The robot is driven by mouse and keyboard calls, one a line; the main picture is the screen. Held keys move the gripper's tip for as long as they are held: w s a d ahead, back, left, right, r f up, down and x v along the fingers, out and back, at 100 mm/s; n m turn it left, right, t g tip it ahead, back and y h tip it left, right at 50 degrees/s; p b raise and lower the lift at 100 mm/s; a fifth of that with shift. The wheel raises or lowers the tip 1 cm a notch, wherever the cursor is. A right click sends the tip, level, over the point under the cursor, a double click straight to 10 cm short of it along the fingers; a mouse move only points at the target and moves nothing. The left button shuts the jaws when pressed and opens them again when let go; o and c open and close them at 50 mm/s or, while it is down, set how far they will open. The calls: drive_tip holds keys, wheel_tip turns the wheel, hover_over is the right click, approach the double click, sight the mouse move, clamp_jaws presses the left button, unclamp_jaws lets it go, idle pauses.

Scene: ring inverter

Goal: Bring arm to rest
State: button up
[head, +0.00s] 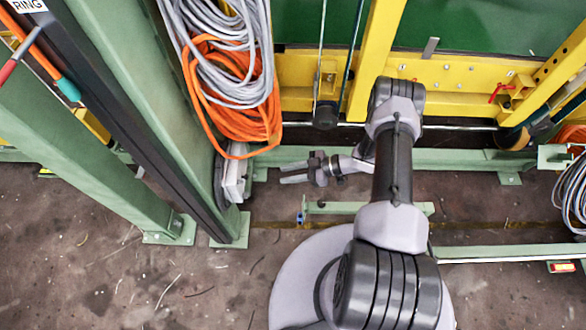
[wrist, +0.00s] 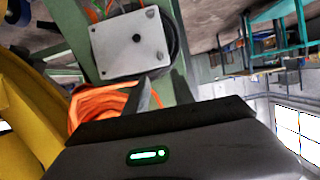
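My gripper (head: 281,173) hangs at the centre of the head view, pointing left. Its two grey fingers are apart with nothing between them. My arm reaches from the base at the bottom up to the yellow beam and folds back down to the gripper. In the wrist view, the gripper's fingers (wrist: 148,90) point at a light grey square box (wrist: 130,45). In the head view this box (head: 235,178) sits low on the green post, left of the fingertips, with a visible gap between.
Orange cable (head: 258,122) and grey cable (head: 235,60) coils hang above left of the gripper. Green posts (head: 95,160) stand at left. A yellow frame (head: 440,72) crosses behind the arm. A low green rail (head: 460,159) runs at right. Bare floor (head: 90,280) lies at lower left.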

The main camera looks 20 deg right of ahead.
drive_tip(key=shift+v, duration=0.8)
drive_tip(key=shift+w, duration=0.1)
